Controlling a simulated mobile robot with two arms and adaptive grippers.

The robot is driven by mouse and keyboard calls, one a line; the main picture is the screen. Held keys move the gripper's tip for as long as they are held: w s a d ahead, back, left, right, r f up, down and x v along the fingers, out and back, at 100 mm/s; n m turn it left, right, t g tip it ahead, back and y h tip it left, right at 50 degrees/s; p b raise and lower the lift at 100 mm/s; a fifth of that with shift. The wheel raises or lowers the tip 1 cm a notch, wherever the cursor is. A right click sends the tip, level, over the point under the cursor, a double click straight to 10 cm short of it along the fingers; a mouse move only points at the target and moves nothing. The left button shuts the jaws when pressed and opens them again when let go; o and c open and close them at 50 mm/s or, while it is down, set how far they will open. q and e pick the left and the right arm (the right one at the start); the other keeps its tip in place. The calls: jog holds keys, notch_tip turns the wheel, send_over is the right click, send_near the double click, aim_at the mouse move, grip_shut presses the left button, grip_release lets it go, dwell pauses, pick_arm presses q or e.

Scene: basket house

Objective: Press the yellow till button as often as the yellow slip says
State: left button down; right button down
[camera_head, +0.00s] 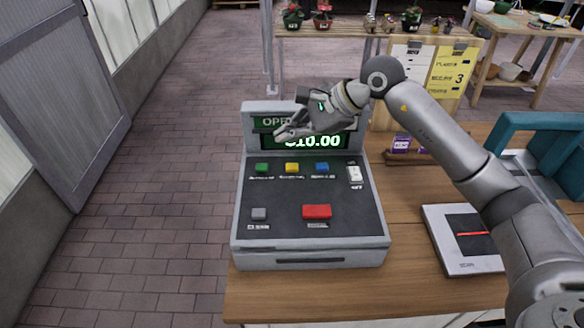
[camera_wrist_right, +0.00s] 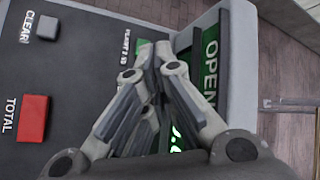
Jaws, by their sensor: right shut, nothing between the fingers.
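The till (camera_head: 310,258) stands on the wooden counter. Its yellow button (camera_head: 292,168) sits between a green button (camera_head: 261,168) and a blue button (camera_head: 322,169). The display (camera_head: 318,141) reads about 10.00, its left part covered by my gripper. The yellow slip (camera_head: 447,72) hangs on a board behind; it shows a large 3, with smaller writing hard to read. My right gripper (camera_head: 284,132) is shut and empty, above the till in front of the display, up and behind the yellow button. The right wrist view shows its closed fingers (camera_wrist_right: 155,52) hiding the yellow button. My left gripper is out of view.
A red TOTAL button (camera_head: 317,212), a grey CLEAR button (camera_head: 259,214) and a white switch (camera_head: 354,174) share the till's panel. A flat scanner plate (camera_head: 447,258) and a teal basket (camera_head: 508,127) are on the right. Purple boxes (camera_head: 401,144) stand behind.

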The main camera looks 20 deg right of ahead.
jog(key=b, duration=0.2)
send_over(291, 169)
notch_tip(291, 169, down, 4)
jog(key=shift+f, duration=0.25)
jog(key=shift+f+b, duration=0.8)
dwell(0.4)
jog(key=shift+f+b, duration=0.4)
jog(key=shift+b, duration=0.2)
jog(key=shift+f+b, duration=0.5)
jog(key=shift+b, duration=0.05)
dwell(0.5)
dwell(0.4)
jog(key=shift+r+p, duration=0.35)
jog(key=shift+r, duration=0.6)
